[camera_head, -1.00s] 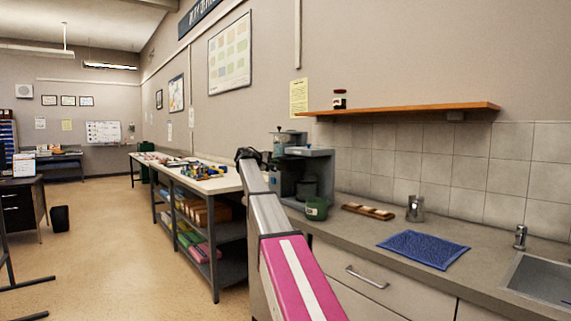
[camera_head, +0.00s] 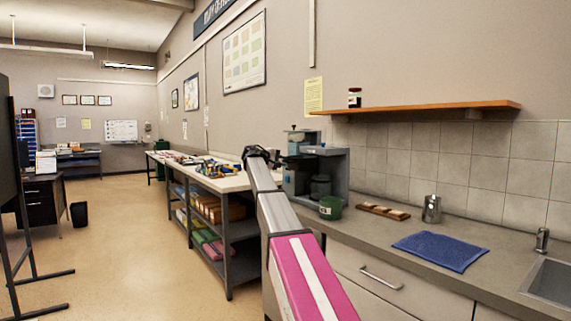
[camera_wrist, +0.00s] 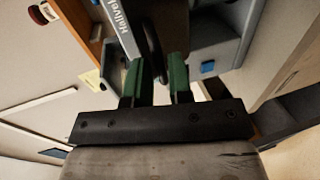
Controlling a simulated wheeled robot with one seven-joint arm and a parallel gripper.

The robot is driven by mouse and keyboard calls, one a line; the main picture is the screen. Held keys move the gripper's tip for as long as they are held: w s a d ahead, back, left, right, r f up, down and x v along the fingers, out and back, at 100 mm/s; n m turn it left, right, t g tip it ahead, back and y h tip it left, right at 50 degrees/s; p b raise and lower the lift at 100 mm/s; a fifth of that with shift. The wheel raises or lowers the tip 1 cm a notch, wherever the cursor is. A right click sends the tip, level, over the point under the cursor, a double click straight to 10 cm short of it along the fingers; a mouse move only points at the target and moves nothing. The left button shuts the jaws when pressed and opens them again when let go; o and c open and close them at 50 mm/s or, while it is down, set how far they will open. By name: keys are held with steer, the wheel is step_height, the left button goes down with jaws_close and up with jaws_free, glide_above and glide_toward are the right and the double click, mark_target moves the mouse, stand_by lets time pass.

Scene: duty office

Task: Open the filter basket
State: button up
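The grey coffee machine (camera_head: 333,165) stands on the counter by the wall, with a dark pot (camera_head: 320,186) in its lower bay. In the wrist view its lettered grey body (camera_wrist: 108,25) is close in front of my gripper. I cannot pick out the filter basket for certain. A dark curved bar, perhaps a handle (camera_wrist: 153,45), lies at the green fingertips, between or just beyond them. My gripper (camera_wrist: 162,75) has its two fingers apart, with a gap between them; contact with the bar is not clear. In the head view my gripper (camera_head: 257,154) is at the machine's left side.
A green mug (camera_head: 331,207) stands before the machine. To its right are a wooden tray (camera_head: 383,211), a metal jug (camera_head: 432,209), a blue towel (camera_head: 440,250) and the sink (camera_head: 550,283). A wooden shelf (camera_head: 430,107) hangs above. A cluttered workbench (camera_head: 225,183) is left.

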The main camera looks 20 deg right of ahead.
steer(key=v, duration=0.8)
steer(key=shift+s+a, duration=0.2)
steer(key=shift+a, duration=0.15)
steer(key=s+f+g+y, duration=0.15)
steer(key=s+f, duration=0.35)
steer(key=f, duration=0.7)
steer(key=s+f+y, duration=0.3)
steer(key=s+f, duration=0.2)
steer(key=f, duration=0.7)
steer(key=s+f+y, duration=0.2)
steer(key=s+f, duration=0.3)
steer(key=f, duration=0.7)
steer(key=s+a+f+m+g+y, duration=0.2)
steer(key=s+a+f+y, duration=0.1)
steer(key=s+f, duration=0.9)
steer(key=s+a+f+m+g+y, duration=0.1)
steer(key=s+f+y, duration=0.4)
steer(key=s+f, duration=0.7)
steer(key=s+a+m, duration=0.1)
steer(key=s+a, duration=0.1)
steer(key=s, duration=0.3)
steer(key=shift+s+a+f+g, duration=0.2)
steer(key=shift+s+a+g, duration=0.1)
steer(key=shift+s+g, duration=0.05)
